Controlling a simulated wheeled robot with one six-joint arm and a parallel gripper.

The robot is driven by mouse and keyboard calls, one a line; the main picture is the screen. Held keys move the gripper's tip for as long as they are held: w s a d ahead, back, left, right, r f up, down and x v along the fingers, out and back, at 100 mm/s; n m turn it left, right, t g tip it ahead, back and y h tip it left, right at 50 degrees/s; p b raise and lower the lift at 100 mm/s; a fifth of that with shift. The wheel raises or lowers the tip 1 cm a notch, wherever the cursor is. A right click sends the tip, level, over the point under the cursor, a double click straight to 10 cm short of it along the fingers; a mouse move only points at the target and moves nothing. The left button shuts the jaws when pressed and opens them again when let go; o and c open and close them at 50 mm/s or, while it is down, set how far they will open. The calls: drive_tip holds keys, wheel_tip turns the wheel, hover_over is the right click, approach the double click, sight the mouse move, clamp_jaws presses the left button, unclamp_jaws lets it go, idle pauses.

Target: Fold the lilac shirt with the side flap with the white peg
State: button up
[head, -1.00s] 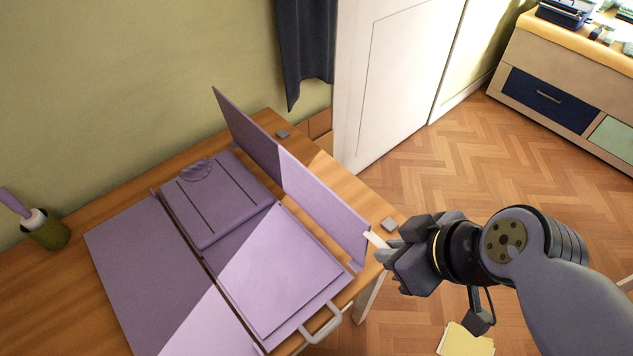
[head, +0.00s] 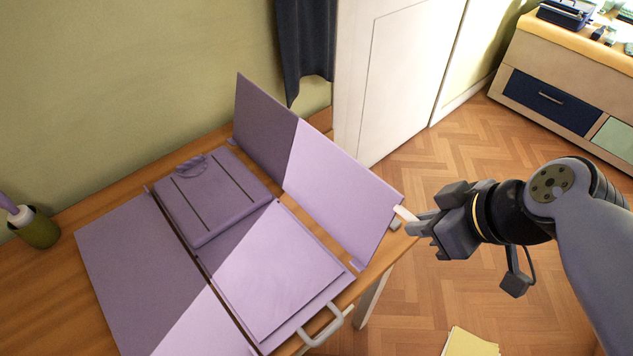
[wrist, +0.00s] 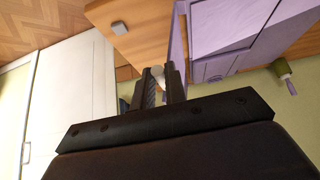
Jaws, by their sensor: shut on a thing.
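The lilac shirt (head: 223,197) lies on the middle of a lilac folding board (head: 135,265), as a neat narrow block with its round neckline at the far end. Two dark lines run along its upper part. The side flap (head: 340,195) on the right stands raised on its hinge, leaning outward, with no cloth seen on it. The white peg (head: 404,213) sticks out at the flap's near right edge. My gripper (head: 413,224) is shut on the peg; the peg's end also shows between the fingers in the wrist view (wrist: 157,72).
A grey handle (head: 322,328) sits at the board's near edge. A dark green pot (head: 36,230) with a lilac item stands at the table's left. The floor right of the table is mostly clear.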

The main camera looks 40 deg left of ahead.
drive_tip(key=shift+w+f, duration=0.1)
drive_tip(key=shift+w, duration=0.1)
drive_tip(key=w, duration=0.1)
drive_tip(key=w+f+b, duration=0.1)
drive_tip(key=w+b, duration=0.1)
drive_tip(key=shift+d+f, duration=0.15)
drive_tip(key=shift+f, duration=0.25)
